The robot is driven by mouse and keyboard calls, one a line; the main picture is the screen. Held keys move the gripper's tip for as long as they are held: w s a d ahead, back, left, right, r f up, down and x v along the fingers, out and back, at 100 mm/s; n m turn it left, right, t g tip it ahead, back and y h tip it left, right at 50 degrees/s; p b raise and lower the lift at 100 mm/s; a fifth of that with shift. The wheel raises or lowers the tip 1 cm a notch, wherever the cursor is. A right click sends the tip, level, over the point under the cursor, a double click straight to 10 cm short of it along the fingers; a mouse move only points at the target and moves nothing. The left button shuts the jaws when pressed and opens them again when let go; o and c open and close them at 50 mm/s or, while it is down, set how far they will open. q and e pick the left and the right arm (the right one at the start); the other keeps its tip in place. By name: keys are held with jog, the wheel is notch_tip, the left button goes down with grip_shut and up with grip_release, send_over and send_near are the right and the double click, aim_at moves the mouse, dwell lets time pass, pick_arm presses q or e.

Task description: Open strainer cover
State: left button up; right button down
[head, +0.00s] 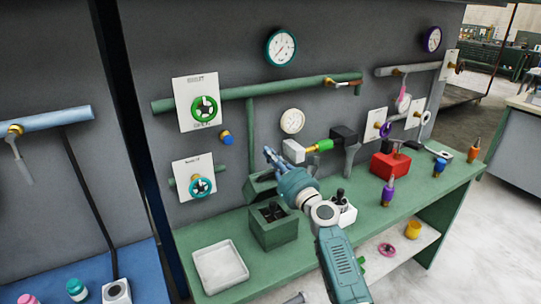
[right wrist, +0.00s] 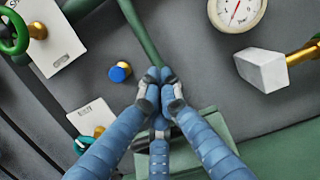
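A green box-like housing (head: 260,187) with a sloped top sits at the foot of a vertical green pipe (head: 250,135), partly hidden behind my right gripper. It is the likeliest strainer, but I cannot make out its cover for sure. In the right wrist view the housing (right wrist: 208,122) shows behind the fingers. My right gripper (head: 270,155) is in front of the wall, above the housing. In the right wrist view its fingertips (right wrist: 159,76) are drawn together in front of the pipe, with nothing visible between them. My left gripper is not in view.
A white block on a brass fitting (head: 293,151) sticks out right of my gripper. On the bench stand a green open box (head: 275,232), a white tray (head: 220,266) and a red box (head: 391,165).

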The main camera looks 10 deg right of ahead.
aim_at(267, 183)
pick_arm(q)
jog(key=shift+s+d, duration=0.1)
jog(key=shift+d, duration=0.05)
